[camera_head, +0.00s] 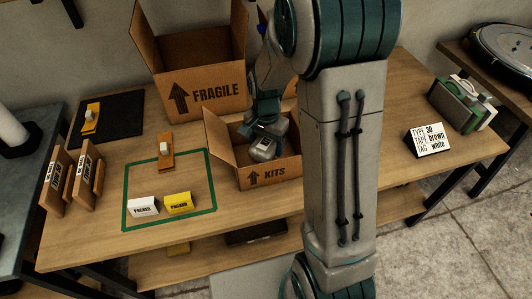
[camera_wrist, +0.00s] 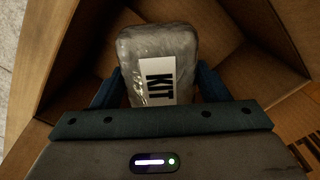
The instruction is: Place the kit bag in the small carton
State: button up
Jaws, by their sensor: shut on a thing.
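The kit bag (camera_wrist: 158,52) is a silvery grey wrapped packet with a white label reading KIT. It also shows in the head view (camera_head: 263,149). My gripper (camera_wrist: 158,88) is shut on it, a blue finger on each side. The small carton (camera_head: 270,177), marked KITS, stands open on the table with its flaps out. The bag and my gripper are inside or just over its opening. In the wrist view the carton's brown walls (camera_wrist: 245,70) surround the bag. I cannot tell whether the bag touches the carton's floor, and my arm hides part of the carton's right side.
A larger FRAGILE carton (camera_head: 205,90) stands behind. A green taped square (camera_head: 125,190) at left holds white and yellow PACKED cards. Wooden holders (camera_head: 58,178) stand at the left edge. A sign (camera_head: 430,140) and a tape dispenser stand right. My arm blocks the centre right.

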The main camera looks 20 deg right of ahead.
aim_at(266, 142)
jog(key=shift+f, duration=2.2)
jog(key=shift+f+b, duration=0.15)
jog(key=shift+b, duration=0.15)
jog(key=o, duration=1.1)
notch_tip(266, 142, up, 12)
jog(key=shift+r+p, duration=0.1)
jog(key=shift+p, duration=0.65)
jog(key=shift+s+r+n+t, duration=0.35)
jog(key=shift+s+r+n, duration=1)
jog(key=shift+s, duration=1.4)
jog(key=shift+s+r+n+t, duration=0.4)
jog(key=shift+s+r+n, duration=1)
jog(key=shift+s, duration=1.4)
jog(key=shift+s+r+n+t, duration=0.35)
jog(key=shift+s+r+n, duration=0.55)
jog(key=shift+s+n, duration=1.35)
